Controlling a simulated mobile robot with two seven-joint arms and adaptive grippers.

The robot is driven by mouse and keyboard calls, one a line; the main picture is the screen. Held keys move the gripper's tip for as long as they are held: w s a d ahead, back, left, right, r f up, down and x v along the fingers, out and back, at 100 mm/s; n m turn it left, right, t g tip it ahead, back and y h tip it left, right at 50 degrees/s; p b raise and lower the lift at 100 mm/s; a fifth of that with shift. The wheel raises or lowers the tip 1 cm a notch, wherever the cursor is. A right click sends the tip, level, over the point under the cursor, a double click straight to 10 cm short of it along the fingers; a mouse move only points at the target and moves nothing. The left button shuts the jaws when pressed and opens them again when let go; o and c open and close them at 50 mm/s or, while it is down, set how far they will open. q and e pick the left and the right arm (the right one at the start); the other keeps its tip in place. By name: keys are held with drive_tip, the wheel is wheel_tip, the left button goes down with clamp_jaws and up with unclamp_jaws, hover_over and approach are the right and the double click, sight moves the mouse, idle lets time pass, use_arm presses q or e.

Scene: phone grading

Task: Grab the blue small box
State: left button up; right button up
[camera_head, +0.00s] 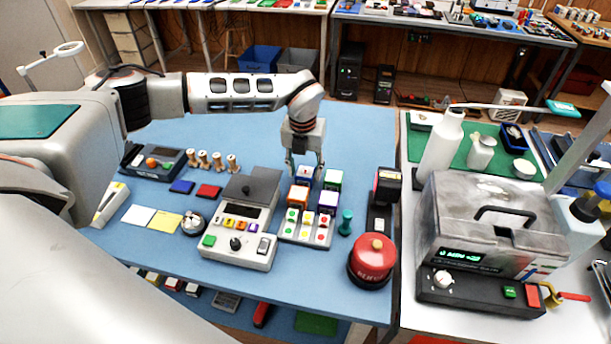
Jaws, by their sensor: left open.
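The blue small box (304,174) stands at the back left of a cluster of small boxes on the blue table. My left gripper (305,170) points down at it, open, with one finger on either side of the box in this view. Whether the fingers touch the box cannot be told. The box's upper part is partly hidden by the gripper. A green box (333,179) is just right of it, an orange box (298,196) is in front, and a purple box (328,202) is at the front right. My right gripper is not in view.
A panel with coloured buttons (305,229) lies in front of the boxes. A grey machine (237,246) stands to the left, a red round button (372,259) and a teal stamp (346,222) to the right. The blue table (355,125) is clear behind the boxes.

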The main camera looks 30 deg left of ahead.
use_arm(q)
drive_tip(key=shift+w+f, duration=0.15)
drive_tip(key=shift+f, duration=0.7)
drive_tip(key=shift+c, duration=0.4)
drive_tip(key=c, duration=0.8)
drive_tip(key=shift+r, duration=0.15)
